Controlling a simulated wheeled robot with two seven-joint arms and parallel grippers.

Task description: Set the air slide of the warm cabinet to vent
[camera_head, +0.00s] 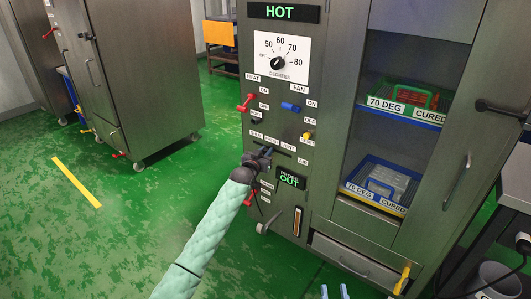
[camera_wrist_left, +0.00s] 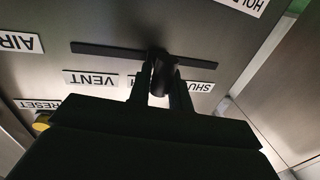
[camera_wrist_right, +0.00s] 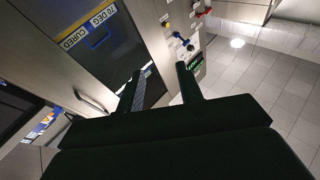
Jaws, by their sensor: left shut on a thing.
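The warm cabinet (camera_head: 335,215) carries a lit HOT sign (camera_head: 283,12). Its air slide is a dark slot (camera_wrist_left: 100,51) with a dark knob (camera_wrist_left: 159,72). My left gripper (camera_wrist_left: 160,88) is shut on the knob. The VENT label (camera_wrist_left: 91,79) is left of the knob and the SHUT label (camera_wrist_left: 197,87) is right of it; the knob stands between them, at a middle label mostly hidden by the fingers. In the head view my left gripper (camera_head: 259,158) covers the knob. My right gripper (camera_wrist_right: 159,84) is open and empty, in front of the cabinet.

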